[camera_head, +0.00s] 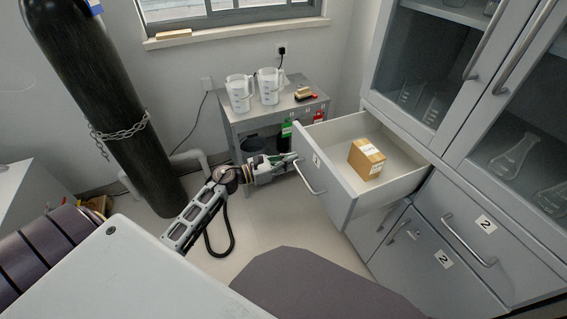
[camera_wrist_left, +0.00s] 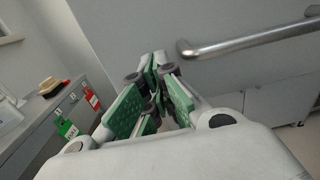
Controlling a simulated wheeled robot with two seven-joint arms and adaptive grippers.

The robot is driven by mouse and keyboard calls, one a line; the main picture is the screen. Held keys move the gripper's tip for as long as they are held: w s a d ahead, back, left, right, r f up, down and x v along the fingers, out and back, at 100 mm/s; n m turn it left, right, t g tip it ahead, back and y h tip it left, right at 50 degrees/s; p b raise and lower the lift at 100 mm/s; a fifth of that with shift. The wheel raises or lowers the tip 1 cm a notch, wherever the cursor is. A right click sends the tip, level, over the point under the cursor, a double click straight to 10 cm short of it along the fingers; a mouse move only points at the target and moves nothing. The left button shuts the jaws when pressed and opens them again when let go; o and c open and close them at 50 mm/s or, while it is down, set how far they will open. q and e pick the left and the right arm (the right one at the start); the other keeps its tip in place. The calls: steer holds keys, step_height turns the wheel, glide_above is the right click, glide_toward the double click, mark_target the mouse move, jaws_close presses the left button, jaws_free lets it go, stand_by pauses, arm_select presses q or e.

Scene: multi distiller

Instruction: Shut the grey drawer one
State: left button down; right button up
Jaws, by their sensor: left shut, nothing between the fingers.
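The grey drawer one (camera_head: 325,178) is pulled out of the cabinet at the right in the head view. A cardboard box (camera_head: 367,157) sits inside it. The drawer front has a bar handle (camera_head: 308,178) and a "1" label. My left gripper (camera_head: 294,161) is shut and empty, with its fingertips close to the drawer front near the handle's upper end. In the left wrist view the gripper (camera_wrist_left: 156,62) points at the grey drawer front (camera_wrist_left: 215,25), with the handle (camera_wrist_left: 250,40) to its right. I cannot tell whether the fingertips touch the front. My right gripper is not in view.
A grey side table (camera_head: 262,115) with two white jugs stands behind the gripper. Green and red tags hang at its front. Drawers marked 2 (camera_head: 470,235) are closed beside drawer one. A black gas cylinder (camera_head: 95,90) stands at the left. Floor is clear below the left arm.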

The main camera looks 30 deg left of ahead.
mark_target(330, 148)
arm_select(q)
steer(key=shift+w+d, duration=0.2)
steer(key=shift+w, duration=0.05)
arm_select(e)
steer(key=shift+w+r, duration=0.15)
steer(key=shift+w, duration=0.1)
arm_select(q)
steer(key=shift+w+d, duration=0.15)
steer(key=shift+x, duration=0.85)
steer(key=b+x, duration=0.2)
steer(key=x, duration=1.1)
steer(key=b+x, duration=0.4)
steer(key=x, duration=0.8)
steer(key=shift+w+d, duration=0.15)
steer(key=shift+w, duration=0.05)
steer(key=shift+w+d+r, duration=0.1)
steer(key=shift+w, duration=0.05)
steer(key=shift+r, duration=0.15)
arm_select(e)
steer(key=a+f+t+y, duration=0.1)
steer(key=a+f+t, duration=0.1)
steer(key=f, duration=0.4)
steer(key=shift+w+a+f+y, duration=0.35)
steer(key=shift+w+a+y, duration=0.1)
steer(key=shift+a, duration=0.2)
